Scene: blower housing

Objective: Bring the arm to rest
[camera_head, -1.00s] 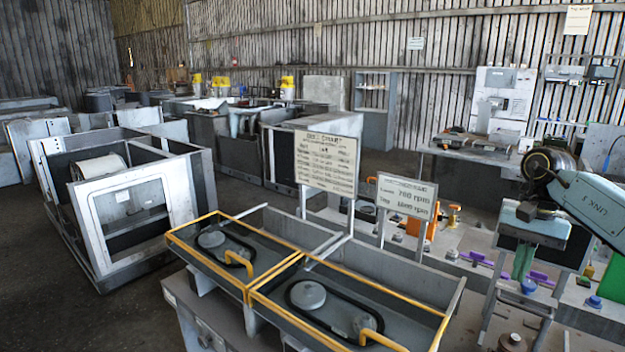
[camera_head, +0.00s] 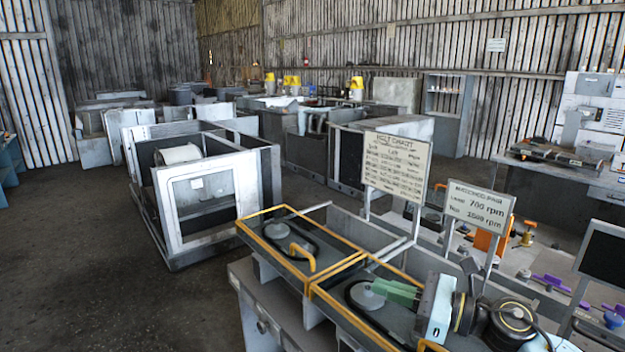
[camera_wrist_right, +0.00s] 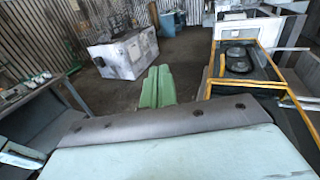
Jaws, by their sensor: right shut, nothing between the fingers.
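My right gripper (camera_head: 380,288) has pale green fingers and is over the yellow-edged tray (camera_head: 262,308) in the head view. Its fingers point left and it holds nothing. In the right wrist view the two green fingers (camera_wrist_right: 158,82) lie side by side, shut, with bare floor beyond them. The wrist and dark joint of my right arm show at the lower right of the head view. The gripper hides part of the tray's pulley and belt. My left gripper is not in view.
Two signs, a belt chart (camera_head: 396,165) and an rpm board (camera_head: 478,207), stand behind the trays. A grey open housing (camera_head: 205,205) stands on the floor at left. A workbench (camera_head: 560,185) is at right. The floor at lower left is clear.

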